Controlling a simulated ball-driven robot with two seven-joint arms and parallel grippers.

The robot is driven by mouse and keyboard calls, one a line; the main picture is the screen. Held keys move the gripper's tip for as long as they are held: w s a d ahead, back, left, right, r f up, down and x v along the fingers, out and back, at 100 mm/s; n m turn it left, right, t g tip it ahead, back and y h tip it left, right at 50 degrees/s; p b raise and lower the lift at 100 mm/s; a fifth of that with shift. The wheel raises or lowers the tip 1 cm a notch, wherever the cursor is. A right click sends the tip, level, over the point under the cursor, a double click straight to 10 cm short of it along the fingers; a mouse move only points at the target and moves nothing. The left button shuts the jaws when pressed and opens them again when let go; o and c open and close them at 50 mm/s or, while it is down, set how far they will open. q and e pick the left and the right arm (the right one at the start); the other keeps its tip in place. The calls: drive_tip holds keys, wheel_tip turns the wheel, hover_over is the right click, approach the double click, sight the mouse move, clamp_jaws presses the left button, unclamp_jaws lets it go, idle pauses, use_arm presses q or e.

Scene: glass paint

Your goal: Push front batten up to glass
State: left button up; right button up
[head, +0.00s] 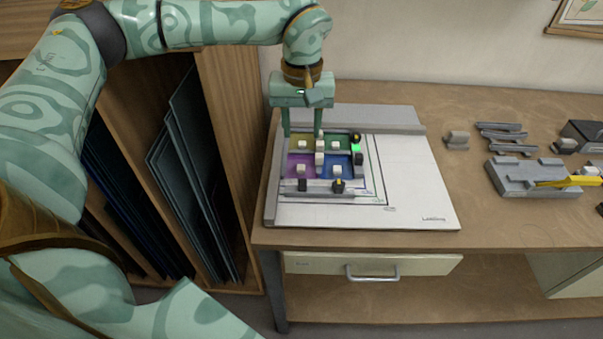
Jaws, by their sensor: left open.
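The glass is a square of olive, green, purple and blue panes (301,172) on the white board, with small white blocks on the panes. The front batten (320,188) is a grey strip along the near edge of the coloured panes. Two dark knobs sit on it, one marked yellow. I cannot tell whether the batten touches the glass. My left gripper (303,134) points down over the far part of the panes, its two fingers apart. Nothing shows clearly held between them. It is behind the front batten, away from it. My right gripper is not in view.
The white board (420,205) has a grey ledge (380,118) along its back. A dark and bright green piece (356,148) sits at the panes' right side. Grey blocks (530,178) and a yellow tool (567,183) lie farther right. Sheets stand in a wooden rack at left.

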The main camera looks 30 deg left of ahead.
sight(302, 182)
use_arm(q)
wheel_tip(302, 182, down, 16)
drive_tip(key=b, duration=0.3)
drive_tip(key=shift+w, duration=0.15)
drive_tip(key=shift+f, duration=0.1)
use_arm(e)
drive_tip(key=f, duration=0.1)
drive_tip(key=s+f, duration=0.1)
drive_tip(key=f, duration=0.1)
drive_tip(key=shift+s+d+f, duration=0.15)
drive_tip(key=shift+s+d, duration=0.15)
use_arm(q)
drive_tip(key=shift+c, duration=0.3)
